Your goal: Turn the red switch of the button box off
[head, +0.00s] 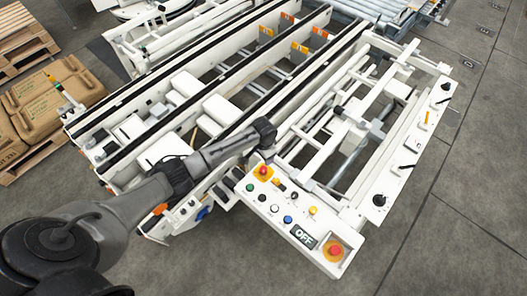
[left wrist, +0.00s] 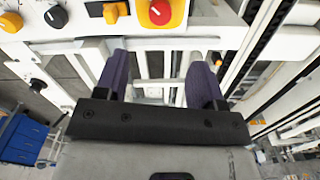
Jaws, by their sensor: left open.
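The white button box (head: 290,215) stands at the lower middle of the head view. Its red switch (head: 263,171) sits on a yellow plate at the box's far left end. In the left wrist view the red switch (left wrist: 159,12) is at the top edge, with a white mark on its knob; part of it is cut off. My left gripper (left wrist: 159,62) is open and empty, its two purplish fingers apart. The switch lies beyond the fingertips, not between them. In the head view my left arm reaches in beside the switch; the fingers are not clearly visible. My right gripper is out of view.
Grey floor (head: 440,230) is clear at right.

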